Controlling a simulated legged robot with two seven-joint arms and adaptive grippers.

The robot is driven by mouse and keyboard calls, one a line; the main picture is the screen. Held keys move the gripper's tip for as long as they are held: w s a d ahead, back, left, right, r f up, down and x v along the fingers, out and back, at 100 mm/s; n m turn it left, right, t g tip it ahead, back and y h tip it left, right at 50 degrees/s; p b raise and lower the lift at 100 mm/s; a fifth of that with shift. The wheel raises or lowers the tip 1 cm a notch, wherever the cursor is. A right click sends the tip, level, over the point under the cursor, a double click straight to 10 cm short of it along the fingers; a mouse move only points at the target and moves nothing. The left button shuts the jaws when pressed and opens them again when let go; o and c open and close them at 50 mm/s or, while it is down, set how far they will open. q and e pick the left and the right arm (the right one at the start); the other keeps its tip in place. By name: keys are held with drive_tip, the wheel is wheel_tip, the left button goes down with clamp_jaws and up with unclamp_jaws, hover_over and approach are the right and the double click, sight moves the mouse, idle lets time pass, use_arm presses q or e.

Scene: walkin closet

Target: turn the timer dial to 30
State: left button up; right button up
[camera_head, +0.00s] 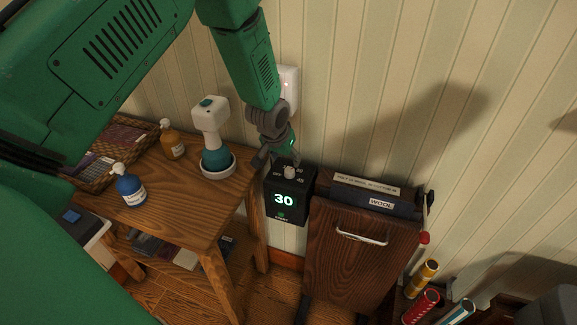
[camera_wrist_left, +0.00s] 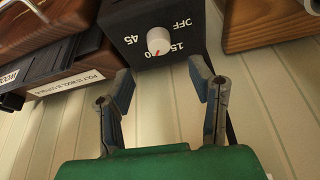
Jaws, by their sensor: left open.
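The black timer box (camera_head: 284,203) stands between the wooden table and the dark wood cabinet, and its front display reads 30 in lit digits. Its pale round dial (camera_head: 290,172) sits on the top face. The left wrist view shows the dial (camera_wrist_left: 159,41) with a thin red mark on its edge and the labels OFF, 15 and 45 around it; another label is partly hidden. My left gripper (camera_head: 279,160) is just behind the dial. In the left wrist view my left gripper (camera_wrist_left: 163,82) is open and empty, its fingers apart from the dial. My right gripper is not in view.
The wooden table (camera_head: 195,200) at left holds a white and teal device (camera_head: 213,135), a blue bottle (camera_head: 130,187), an amber bottle (camera_head: 172,142) and a wicker basket. The cabinet (camera_head: 350,250) right of the timer carries a flat box labelled WOOL (camera_head: 380,203). The striped wall is close behind.

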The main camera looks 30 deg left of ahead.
use_arm(q)
drive_tip(key=v, duration=0.3)
drive_tip(key=shift+s+r, duration=0.2)
drive_tip(key=shift+r, duration=0.15)
drive_tip(key=s+d+f+m+g+b, duration=0.1)
drive_tip(key=s+d+f+b, duration=0.2)
drive_tip(key=s+f, duration=0.6)
drive_tip(key=s+d+f+g+b, duration=0.1)
drive_tip(key=s+d+f+b, duration=0.2)
drive_tip(key=s+f, duration=0.6)
drive_tip(key=s+d+f+g+b, duration=0.1)
drive_tip(key=s+f, duration=0.1)
drive_tip(key=s, duration=0.6)
drive_tip(key=s+d+f+m+b, duration=0.1)
drive_tip(key=s+f+b, duration=0.1)
drive_tip(key=s, duration=0.7)
drive_tip(key=shift+d+g+h, duration=0.3)
drive_tip(key=shift+d+g, duration=0.05)
drive_tip(key=shift+g, duration=0.05)
drive_tip(key=shift+w+f, duration=0.15)
